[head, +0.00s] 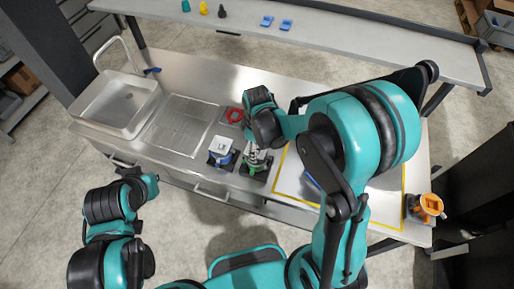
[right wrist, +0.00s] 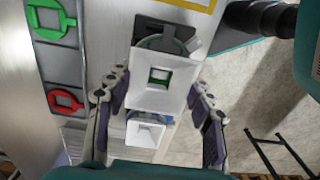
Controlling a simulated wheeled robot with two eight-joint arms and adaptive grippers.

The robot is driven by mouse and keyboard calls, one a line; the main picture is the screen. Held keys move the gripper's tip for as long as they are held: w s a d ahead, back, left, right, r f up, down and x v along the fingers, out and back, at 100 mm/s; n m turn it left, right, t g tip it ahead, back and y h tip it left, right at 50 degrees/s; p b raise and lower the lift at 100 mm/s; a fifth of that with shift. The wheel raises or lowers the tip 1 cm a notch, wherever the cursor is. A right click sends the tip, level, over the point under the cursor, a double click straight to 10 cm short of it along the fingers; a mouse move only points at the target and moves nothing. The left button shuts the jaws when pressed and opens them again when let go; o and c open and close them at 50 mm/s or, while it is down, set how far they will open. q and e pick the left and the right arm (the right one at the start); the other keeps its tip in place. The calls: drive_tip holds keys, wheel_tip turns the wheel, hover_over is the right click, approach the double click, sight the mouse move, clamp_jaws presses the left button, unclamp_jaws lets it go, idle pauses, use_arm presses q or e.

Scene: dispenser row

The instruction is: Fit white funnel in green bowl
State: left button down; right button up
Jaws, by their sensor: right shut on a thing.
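A white funnel (right wrist: 165,78) with a square opening is between the fingers of my right gripper (right wrist: 160,92), which is shut on it. It is over the green bowl (right wrist: 176,46), whose rim shows behind the funnel and whose green shows through the opening. I cannot tell whether the funnel is seated or just above. In the head view my right gripper (head: 257,150) is low over the green bowl's dark stand (head: 254,172), hiding most of the funnel. My left gripper (head: 135,175) is at the lower left, away from the counter; its jaws are unclear.
A second white funnel (head: 221,145) is on a blue unit just left, close to the right gripper. A red ring (head: 235,115) lies behind. An orange unit (head: 428,205) stands at the counter's right end. The sink (head: 118,103) is at left. A yellow-bordered area (head: 402,205) lies right.

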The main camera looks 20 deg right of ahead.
drive_tip(key=shift+f+b, duration=0.55)
drive_tip(key=shift+f, duration=0.05)
drive_tip(key=shift+o, duration=0.3)
drive_tip(key=shift+s+f, duration=0.15)
drive_tip(key=shift+f, duration=0.05)
drive_tip(key=o, duration=0.6)
drive_tip(key=shift+f+b, duration=0.1)
drive_tip(key=shift+b, duration=0.2)
drive_tip(key=shift+o, duration=0.6)
drive_tip(key=shift+r+p, duration=1.25)
drive_tip(key=shift+r, duration=0.6)
drive_tip(key=shift+o, duration=0.2)
